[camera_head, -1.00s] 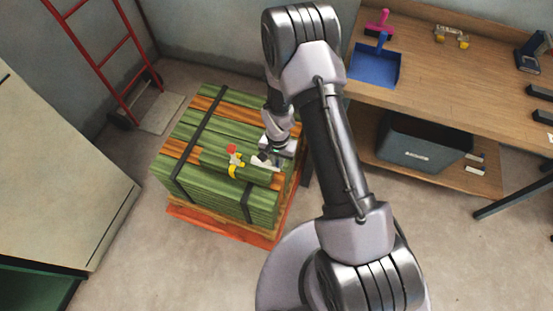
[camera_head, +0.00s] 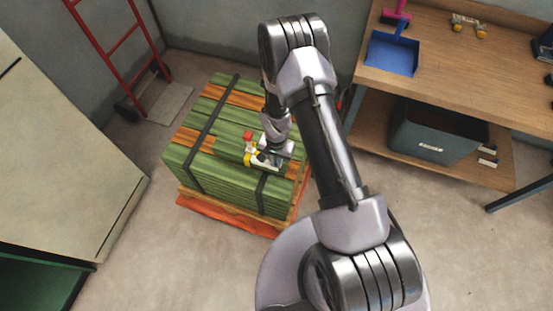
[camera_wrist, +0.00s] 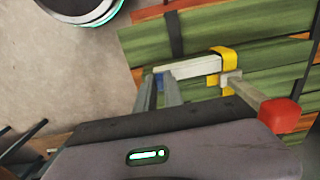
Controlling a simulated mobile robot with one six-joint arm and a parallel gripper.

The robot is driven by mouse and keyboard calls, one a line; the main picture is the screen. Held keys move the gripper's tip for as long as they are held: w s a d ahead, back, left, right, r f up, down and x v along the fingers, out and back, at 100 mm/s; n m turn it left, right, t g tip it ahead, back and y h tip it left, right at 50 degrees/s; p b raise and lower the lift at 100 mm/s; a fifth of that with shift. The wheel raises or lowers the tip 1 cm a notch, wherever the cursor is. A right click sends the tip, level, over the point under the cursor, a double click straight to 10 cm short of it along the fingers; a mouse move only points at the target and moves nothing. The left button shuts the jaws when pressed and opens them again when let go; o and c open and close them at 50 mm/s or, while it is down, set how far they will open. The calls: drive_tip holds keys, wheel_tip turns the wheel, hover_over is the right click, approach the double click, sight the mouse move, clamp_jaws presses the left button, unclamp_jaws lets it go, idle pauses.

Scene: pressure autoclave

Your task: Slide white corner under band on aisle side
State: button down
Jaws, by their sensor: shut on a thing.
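The white corner piece (camera_head: 268,163) is a pale, narrow bar on top of the green stack; it also shows in the wrist view (camera_wrist: 195,67). My gripper (camera_head: 272,155) is shut on its near end, and the fingers (camera_wrist: 160,88) show in the wrist view. A dark band (camera_head: 261,187) runs down the stack's near face; in the wrist view the band (camera_wrist: 174,35) reaches the white piece's edge. Whether the piece lies over or under it I cannot tell. A red-and-yellow tool (camera_head: 248,150) touches or overlaps the piece's other end.
A second dark band (camera_head: 205,137) crosses the stack to the left. The wooden bench (camera_head: 460,75) stands at right, a cabinet (camera_head: 60,160) at left. Floor in front is clear.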

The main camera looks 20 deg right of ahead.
drive_tip(key=shift+w+a+f+b, duration=0.1)
drive_tip(key=shift+w+a+b, duration=0.35)
drive_tip(key=shift+w+a, duration=0.45)
drive_tip(key=shift+w+a+f+b, duration=0.1)
drive_tip(key=shift+w+a+b, duration=0.45)
drive_tip(key=shift+a, duration=0.55)
drive_tip(key=c, duration=1.4)
unclamp_jaws()
wheel_tip(320, 180, up, 18)
drive_tip(key=p, duration=0.6)
drive_tip(key=shift+f, duration=0.15)
